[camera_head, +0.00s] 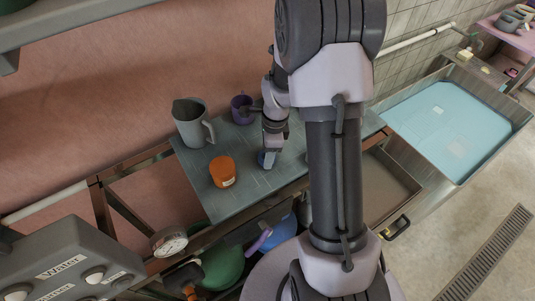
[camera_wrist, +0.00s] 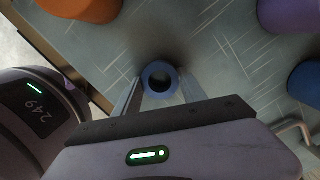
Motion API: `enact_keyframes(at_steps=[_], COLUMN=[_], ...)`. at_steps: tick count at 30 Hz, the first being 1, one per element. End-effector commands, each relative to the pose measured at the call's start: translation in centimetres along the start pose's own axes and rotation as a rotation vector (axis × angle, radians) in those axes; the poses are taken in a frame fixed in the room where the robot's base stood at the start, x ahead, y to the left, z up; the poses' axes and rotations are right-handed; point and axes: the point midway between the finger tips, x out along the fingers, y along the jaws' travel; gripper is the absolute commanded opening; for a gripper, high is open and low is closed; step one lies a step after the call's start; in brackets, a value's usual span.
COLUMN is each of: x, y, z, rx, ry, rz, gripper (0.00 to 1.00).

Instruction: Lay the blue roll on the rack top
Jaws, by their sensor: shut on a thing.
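The blue roll (camera_wrist: 148,80) shows end-on in the wrist view, its dark hole facing the camera. My gripper (camera_wrist: 160,88) is shut on it, one finger on each side. In the head view my gripper (camera_head: 267,152) points down over the grey-blue top (camera_head: 236,200), with a bit of the blue roll (camera_head: 266,160) at its tips. The roll is low over this top, right of the orange tub; I cannot tell whether it touches. I cannot tell for certain that this top is the rack top.
An orange tub (camera_head: 222,172), a grey jug (camera_head: 190,124) and a purple mug (camera_head: 241,108) stand on the top. A dark blue round thing (camera_wrist: 307,84) is at the right in the wrist view. A water-filled basin (camera_head: 500,105) is at right.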

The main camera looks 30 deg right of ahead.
Motion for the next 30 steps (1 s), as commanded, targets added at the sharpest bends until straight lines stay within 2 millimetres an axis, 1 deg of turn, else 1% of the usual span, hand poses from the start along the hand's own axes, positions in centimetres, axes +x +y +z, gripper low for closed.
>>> enact_keyframes(at_steps=[3, 7, 8, 9, 11, 19, 22, 23, 30], x=[-0.1, 0.3, 0.2, 0.2, 0.2, 0.1, -0.9, -1.6, -8.5], y=[0.0, 0.0, 0.0, 0.0, 0.0, 0.0, -0.1, -0.1, -0.1], z=[0.0, -0.1, -0.1, -0.1, -0.1, 0.0, 0.0, 0.0, 0.1], rx=[0.0, 0.0, 0.0, 0.0, 0.0, 0.0, 0.0, -0.001, 0.001], ry=[0.0, 0.0, 0.0, 0.0, 0.0, 0.0, 0.0, 0.0, -0.001], rz=[-0.001, -0.001, -0.001, -0.001, -0.001, -0.001, -0.003, -0.005, -0.005], gripper=[0.1, 0.1, 0.53, 0.6, 0.7, 0.7, 0.7, 0.7, 0.7])
